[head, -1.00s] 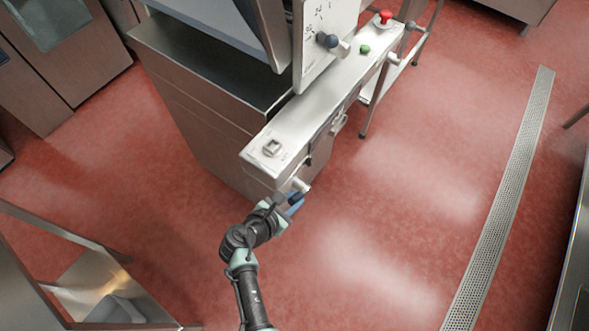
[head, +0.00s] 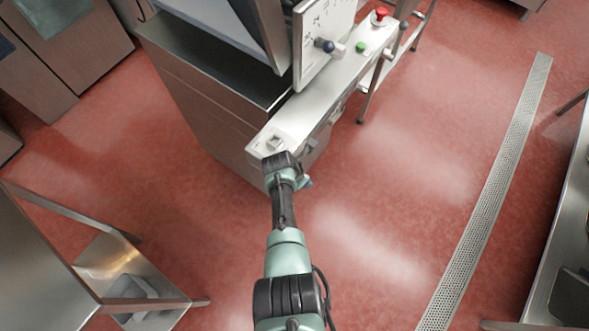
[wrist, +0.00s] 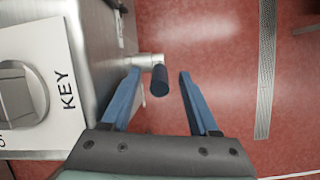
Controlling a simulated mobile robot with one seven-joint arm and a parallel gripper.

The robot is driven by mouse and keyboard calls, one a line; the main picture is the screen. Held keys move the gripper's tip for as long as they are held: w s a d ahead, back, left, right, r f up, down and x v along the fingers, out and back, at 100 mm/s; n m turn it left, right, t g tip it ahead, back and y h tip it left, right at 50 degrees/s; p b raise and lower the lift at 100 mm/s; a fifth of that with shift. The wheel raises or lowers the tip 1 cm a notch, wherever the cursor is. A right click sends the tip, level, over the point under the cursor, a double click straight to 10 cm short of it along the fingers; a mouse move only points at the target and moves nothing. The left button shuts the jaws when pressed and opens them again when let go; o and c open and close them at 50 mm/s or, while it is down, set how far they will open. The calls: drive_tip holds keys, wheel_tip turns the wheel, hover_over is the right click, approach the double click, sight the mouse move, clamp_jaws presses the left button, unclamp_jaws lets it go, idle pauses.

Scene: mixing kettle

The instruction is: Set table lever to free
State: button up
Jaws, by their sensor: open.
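A lever with a dark blue-black grip (wrist: 159,82) on a silver shaft sticks out from the side of the machine's steel control box, below the KEY panel, in the wrist view. I cannot read a label that names it the table lever. My gripper (wrist: 159,74) is open, with its two blue fingers on either side of the grip. A gap shows between the grip and the right finger; the left finger is close to the shaft, and contact is unclear. In the head view my wrist hides this lever, and only a bit of blue finger shows.
The KEY switch (wrist: 20,95) sits on the control box top, close left of my gripper. Red floor (head: 400,200) lies open to the right.

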drive_tip(key=p+v, duration=0.7)
idle(0.3)
idle(0.5)
